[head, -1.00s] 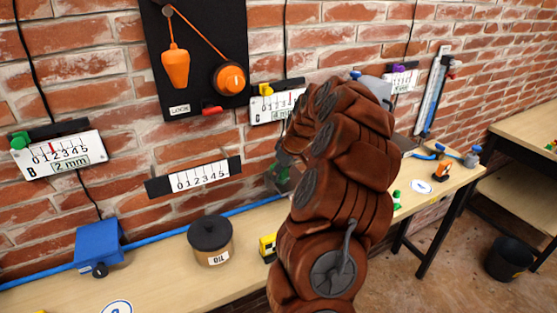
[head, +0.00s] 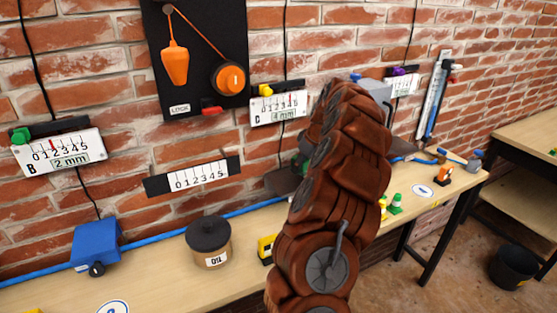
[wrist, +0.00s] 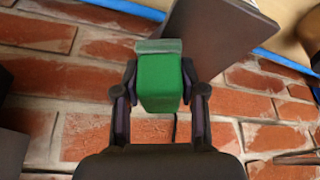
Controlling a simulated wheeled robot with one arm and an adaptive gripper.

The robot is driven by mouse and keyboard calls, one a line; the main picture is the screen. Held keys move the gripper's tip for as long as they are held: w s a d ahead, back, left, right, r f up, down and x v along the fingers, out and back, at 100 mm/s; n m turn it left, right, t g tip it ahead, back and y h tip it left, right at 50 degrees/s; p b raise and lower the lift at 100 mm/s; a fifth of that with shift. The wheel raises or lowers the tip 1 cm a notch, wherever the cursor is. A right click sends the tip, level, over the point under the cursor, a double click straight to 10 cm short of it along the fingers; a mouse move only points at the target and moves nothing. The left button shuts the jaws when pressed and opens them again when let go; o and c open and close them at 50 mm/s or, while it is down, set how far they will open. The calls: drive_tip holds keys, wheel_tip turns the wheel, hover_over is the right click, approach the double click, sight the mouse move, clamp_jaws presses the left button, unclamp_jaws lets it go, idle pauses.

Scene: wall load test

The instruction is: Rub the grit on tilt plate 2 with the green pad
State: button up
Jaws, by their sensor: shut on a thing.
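My gripper (wrist: 160,95) is shut on the green pad (wrist: 160,82), one finger on each side. The pad has a grey-green strip along its far edge. In the wrist view a dark brown-grey plate (wrist: 215,40) lies just beyond the pad; I cannot tell whether they touch. In the head view a dark plate (head: 283,183) shows beside my arm, against the wall. My arm hides most of the gripper there. I see no number on the plate, so I cannot confirm it is tilt plate 2. No grit can be made out.
The bench (head: 180,280) carries a blue box (head: 97,245), a lidded tin (head: 209,243) and a yellow item (head: 266,248). A blue hose (head: 45,272) runs along the wall. Gauges (head: 278,108) hang on the brick wall. A black bin (head: 513,263) stands on the floor.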

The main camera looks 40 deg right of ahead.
drive_tip(key=shift+r, duration=3.35)
